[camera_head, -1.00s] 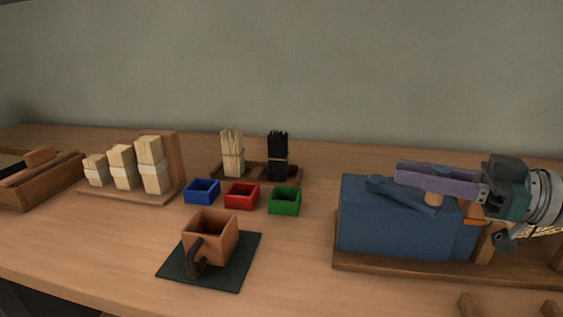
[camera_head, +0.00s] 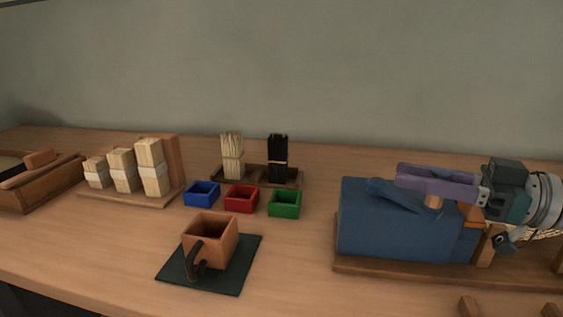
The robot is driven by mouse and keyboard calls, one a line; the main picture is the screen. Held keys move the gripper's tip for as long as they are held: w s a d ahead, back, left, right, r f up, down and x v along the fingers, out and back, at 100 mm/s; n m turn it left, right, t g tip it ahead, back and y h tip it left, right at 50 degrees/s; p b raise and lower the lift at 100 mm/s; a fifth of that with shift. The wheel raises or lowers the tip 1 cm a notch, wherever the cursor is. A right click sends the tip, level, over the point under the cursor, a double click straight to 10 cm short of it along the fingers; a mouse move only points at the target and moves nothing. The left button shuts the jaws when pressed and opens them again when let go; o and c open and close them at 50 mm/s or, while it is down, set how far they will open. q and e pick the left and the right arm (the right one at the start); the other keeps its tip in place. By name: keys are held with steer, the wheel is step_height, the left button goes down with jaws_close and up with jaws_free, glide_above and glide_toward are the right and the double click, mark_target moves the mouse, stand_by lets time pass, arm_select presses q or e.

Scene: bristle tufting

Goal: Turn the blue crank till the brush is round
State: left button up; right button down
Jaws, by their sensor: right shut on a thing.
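A blue machine box (camera_head: 390,228) stands on a wooden base (camera_head: 400,268) at the right. A blue crank arm (camera_head: 400,192) lies along its top, with a wooden knob (camera_head: 434,202) at its end. My right gripper (camera_head: 434,184) comes in from the right, its purple fingers shut around the knob. The fingers hide part of the knob and crank. The brush cannot be made out clearly; pale bristles (camera_head: 545,235) show in part below my wrist at the right edge. My left gripper is out of view.
A copper-coloured cup with a dark handle (camera_head: 212,240) stands on a dark green mat (camera_head: 238,285). Blue (camera_head: 202,192), red (camera_head: 241,198) and green (camera_head: 284,204) trays sit behind it. Bristle bundles (camera_head: 152,165) stand at left. The table's front middle is clear.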

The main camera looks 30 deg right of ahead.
steer(key=c, duration=1)
jaws_free()
steer(key=shift+s, duration=0.15)
steer(key=shift+o, duration=0.8)
steer(key=shift+s+d, duration=0.1)
steer(key=shift+s, duration=0.1)
steer(key=shift+o, duration=1)
steer(key=shift+w, duration=0.1)
steer(key=v, duration=1)
steer(key=shift+c, duration=0.2)
